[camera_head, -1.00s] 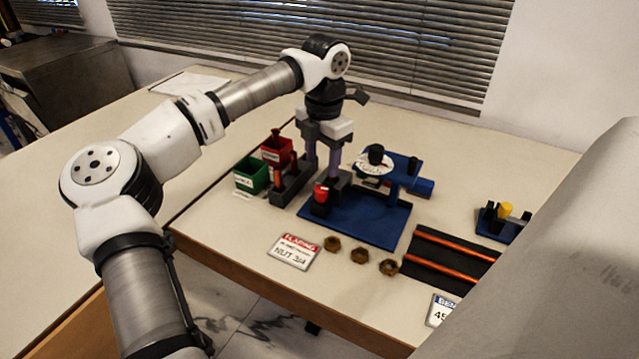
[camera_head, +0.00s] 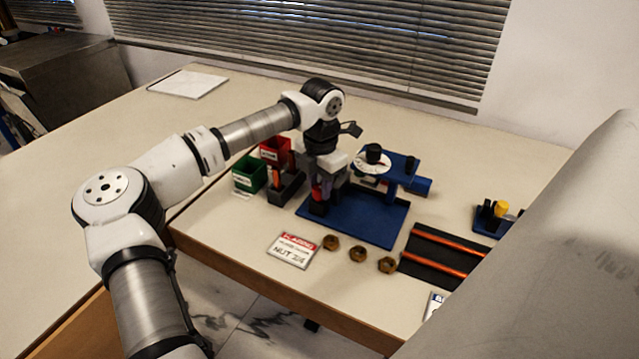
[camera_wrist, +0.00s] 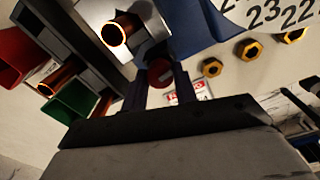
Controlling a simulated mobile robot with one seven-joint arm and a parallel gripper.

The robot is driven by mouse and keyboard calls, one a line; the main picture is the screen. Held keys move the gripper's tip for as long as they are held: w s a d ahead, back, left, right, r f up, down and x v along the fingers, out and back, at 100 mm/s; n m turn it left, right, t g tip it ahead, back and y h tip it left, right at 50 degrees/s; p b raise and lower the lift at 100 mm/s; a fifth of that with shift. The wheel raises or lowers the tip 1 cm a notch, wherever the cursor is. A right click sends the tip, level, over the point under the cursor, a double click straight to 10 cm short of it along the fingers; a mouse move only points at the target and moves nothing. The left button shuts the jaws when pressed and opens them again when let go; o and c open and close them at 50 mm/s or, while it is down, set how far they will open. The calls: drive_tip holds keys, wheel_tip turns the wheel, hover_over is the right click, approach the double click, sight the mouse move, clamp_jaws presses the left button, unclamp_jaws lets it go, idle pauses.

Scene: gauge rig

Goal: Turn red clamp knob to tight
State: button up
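The red clamp knob (camera_head: 317,191) stands on a dark post at the left end of the blue base plate (camera_head: 372,232). In the head view it is partly covered by my gripper (camera_head: 326,196). In the wrist view the red knob (camera_wrist: 160,72) shows between the two dark fingertips of my gripper (camera_wrist: 161,84). The fingers are apart, one on each side of the knob; I cannot tell whether they touch it. The round white dial (camera_head: 373,163) of the rig stands behind and to the right; its numbers show in the wrist view.
Green (camera_head: 249,174) and red (camera_head: 275,151) bins and a grey holder (camera_head: 286,190) stand close on the left. Several brass nuts (camera_head: 358,254) and a label card (camera_head: 293,250) lie in front. A black rack with copper rods (camera_head: 440,258) is at right.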

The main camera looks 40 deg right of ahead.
sight(320, 189)
drive_tip(key=c, duration=0.4)
drive_tip(key=shift+f+m+b, duration=0.1)
drive_tip(key=shift+m+b, duration=0.2)
drive_tip(key=shift+m, duration=0.7)
drive_tip(key=o, duration=1)
drive_tip(key=r+b, duration=0.1)
drive_tip(key=r, duration=1.3)
drive_tip(key=shift+s, duration=0.2)
